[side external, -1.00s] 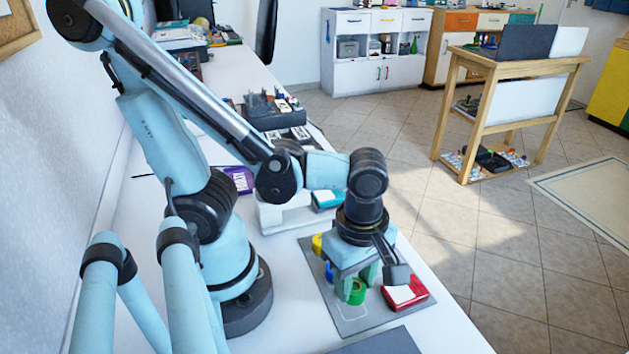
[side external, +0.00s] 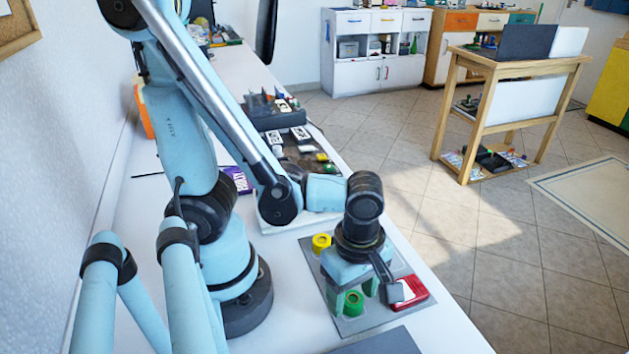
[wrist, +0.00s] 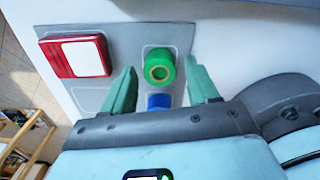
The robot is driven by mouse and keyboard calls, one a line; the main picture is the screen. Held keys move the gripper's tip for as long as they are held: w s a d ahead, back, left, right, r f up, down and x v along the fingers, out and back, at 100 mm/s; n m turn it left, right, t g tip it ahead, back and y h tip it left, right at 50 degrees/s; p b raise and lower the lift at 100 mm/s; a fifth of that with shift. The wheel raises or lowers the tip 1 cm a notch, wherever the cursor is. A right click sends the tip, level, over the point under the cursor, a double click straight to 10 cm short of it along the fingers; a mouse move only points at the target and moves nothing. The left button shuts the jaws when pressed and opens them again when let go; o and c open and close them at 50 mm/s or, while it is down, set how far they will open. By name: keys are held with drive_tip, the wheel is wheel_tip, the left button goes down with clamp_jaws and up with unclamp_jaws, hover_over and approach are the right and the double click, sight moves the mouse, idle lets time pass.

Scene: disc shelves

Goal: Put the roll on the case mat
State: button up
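The green roll (side external: 354,304) stands upright inside a white outline on the grey mat (side external: 309,247), beside the red case (side external: 417,287) with its white label. My gripper (side external: 354,293) is open just above the mat, one finger on each side of the green roll. In the wrist view my gripper (wrist: 160,68) shows the green roll (wrist: 161,53) between its fingertips, with gaps on both sides. The red case (wrist: 56,58) shows to the left, on the grey mat (wrist: 176,35).
A yellow roll (side external: 321,242) stands on the mat's far left corner. A blue piece (wrist: 159,101) is on the mat close to my gripper in the wrist view. A dark grey panel (side external: 385,343) lies at the front. Shelves of small items stand farther back on the table.

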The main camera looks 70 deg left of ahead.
sight(352, 297)
drive_tip(key=shift+r, duration=0.15)
drive_tip(key=shift+r, duration=5.95)
drive_tip(key=w+a+m+t, duration=0.7)
drive_tip(key=w+a+m, duration=0.1)
drive_tip(key=m, duration=1.2)
drive_tip(key=shift+w+a+r, duration=0.15)
drive_tip(key=shift+w+a, duration=0.25)
drive_tip(key=shift+w, duration=0.5)
